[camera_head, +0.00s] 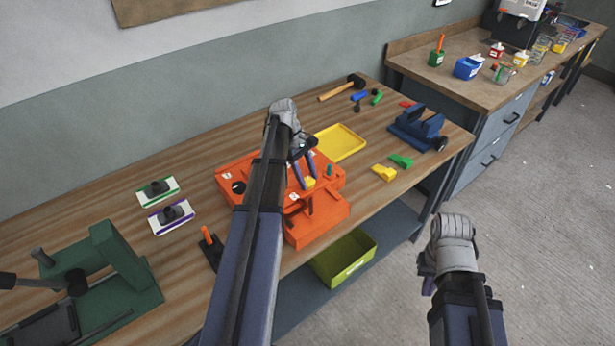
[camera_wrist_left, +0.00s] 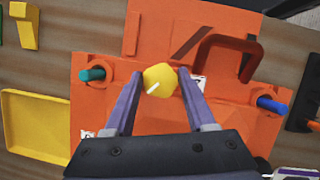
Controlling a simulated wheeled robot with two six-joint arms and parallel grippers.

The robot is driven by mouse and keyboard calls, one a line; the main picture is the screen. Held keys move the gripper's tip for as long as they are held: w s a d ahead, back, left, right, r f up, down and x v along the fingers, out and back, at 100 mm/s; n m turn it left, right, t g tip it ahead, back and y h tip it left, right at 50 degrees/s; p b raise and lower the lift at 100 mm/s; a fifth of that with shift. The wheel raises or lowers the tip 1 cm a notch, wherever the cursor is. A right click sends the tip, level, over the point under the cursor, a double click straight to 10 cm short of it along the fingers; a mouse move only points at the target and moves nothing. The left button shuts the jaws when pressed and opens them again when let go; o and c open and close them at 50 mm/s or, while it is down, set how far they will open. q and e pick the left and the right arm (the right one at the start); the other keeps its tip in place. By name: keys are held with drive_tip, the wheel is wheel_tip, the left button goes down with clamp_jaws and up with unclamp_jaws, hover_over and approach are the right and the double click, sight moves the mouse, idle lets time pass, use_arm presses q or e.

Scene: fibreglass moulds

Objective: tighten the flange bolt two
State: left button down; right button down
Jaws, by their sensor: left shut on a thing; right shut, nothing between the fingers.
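An orange mould (camera_head: 322,212) with raised flanges sits on the wooden bench; it fills much of the left wrist view (camera_wrist_left: 225,125). A yellow bolt head (camera_wrist_left: 159,80) with a white mark stands in its middle, between the fingers of my left gripper (camera_wrist_left: 156,82). The left gripper (camera_head: 305,184) is shut on this bolt head. A teal bolt (camera_wrist_left: 92,75) and a blue bolt (camera_wrist_left: 272,105) stand at either side of it on the mould. My left forearm hides part of the mould in the head view. My right gripper (camera_head: 428,284) is shut and empty, over the floor.
A yellow tray (camera_head: 340,142) lies behind the mould. A blue vise (camera_head: 418,128), a mallet (camera_head: 343,88) and small coloured parts lie to the right and back. A green machine (camera_head: 113,262) stands at the left. A lime bin (camera_head: 344,260) sits below the bench top.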

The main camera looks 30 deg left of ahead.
sight(303, 173)
use_arm(q)
drive_tip(key=shift+w+m+g, duration=0.15)
drive_tip(key=shift+m+g, duration=0.35)
drive_tip(key=shift+m, duration=0.7)
drive_tip(key=shift+m+g+y, duration=0.4)
drive_tip(key=shift+m, duration=0.8)
drive_tip(key=c, duration=0.5)
unclamp_jaws()
drive_tip(key=p+v, duration=0.7)
drive_tip(key=v, duration=0.1)
drive_tip(key=shift+f, duration=0.1)
